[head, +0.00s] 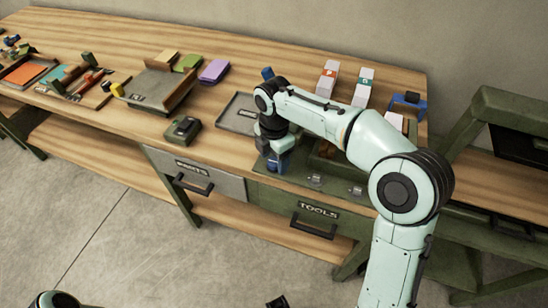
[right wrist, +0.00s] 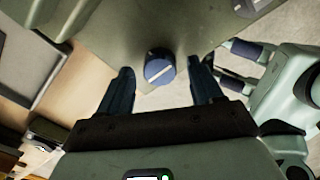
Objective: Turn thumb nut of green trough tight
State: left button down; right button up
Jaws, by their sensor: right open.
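My right gripper (head: 277,160) points down at the front edge of the bench, over a dull green surface (head: 300,178). In the right wrist view a round blue-grey thumb nut (right wrist: 159,68) with a pale line across its face stands at the edge of a green-grey plate (right wrist: 110,28). I cannot tell how much of this plate is the green trough. The open right fingers (right wrist: 162,88) are on either side of the nut, with a gap on each side. In the head view my arm and gripper hide the nut. Part of my left gripper (right wrist: 240,66) seems to show at the right of the wrist view.
A grey tray (head: 238,114) and a dark box (head: 183,130) lie to the left. White-and-coloured blocks (head: 328,80) and a blue clamp-like item (head: 407,103) stand behind. A TOOLS drawer (head: 316,212) is below.

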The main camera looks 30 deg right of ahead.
jog(key=shift+f, duration=0.1)
jog(key=c, duration=1.1)
jog(key=shift+o, duration=0.2)
pick_arm(q)
jog(key=shift+r, duration=0.2)
pick_arm(e)
jog(key=shift+m, duration=0.4)
jog(key=m+p, duration=0.2)
jog(key=m, duration=0.1)
jog(key=shift+m, duration=0.3)
jog(key=m+p, duration=0.1)
jog(key=m, duration=0.3)
jog(key=m+p, duration=0.1)
jog(key=m, duration=0.4)
pick_arm(q)
jog(key=shift+w+r+p, duration=0.1)
jog(key=shift+w+r, duration=0.25)
jog(key=shift+r, duration=0.4)
jog(key=shift+w+r+p, duration=0.1)
jog(key=shift+w+r, duration=0.2)
jog(key=shift+r, duration=0.5)
jog(key=shift+w+r+p, duration=0.1)
jog(key=shift+w+r, duration=0.25)
jog(key=shift+r, duration=0.4)
pick_arm(e)
jog(key=shift+m, duration=2.3)
